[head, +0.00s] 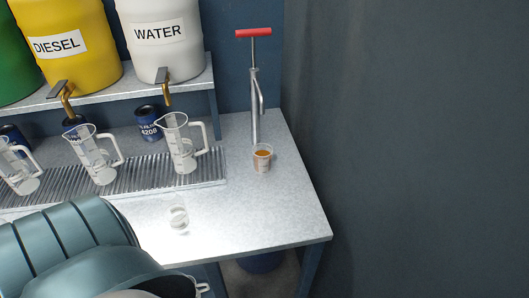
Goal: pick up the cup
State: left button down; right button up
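A small clear cup (262,159) with amber liquid stands upright on the metal bench (280,215), in front of the hand pump. A second small clear cup (179,217) stands nearer the bench's front edge and looks empty. A teal arm link of mine covers the lower left of the head view, in front of the bench. I cannot make out either gripper's fingers. Neither cup is touched by anything of mine that shows.
Clear measuring jugs (183,145) stand on a ribbed drain tray (135,176). Yellow diesel (82,75) and white water (150,62) barrels with taps sit on the shelf above. A red-handled pump (254,105) stands behind the amber cup. A dark wall closes the right.

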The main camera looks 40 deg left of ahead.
aim_at(262, 153)
jog(key=u, duration=1.3)
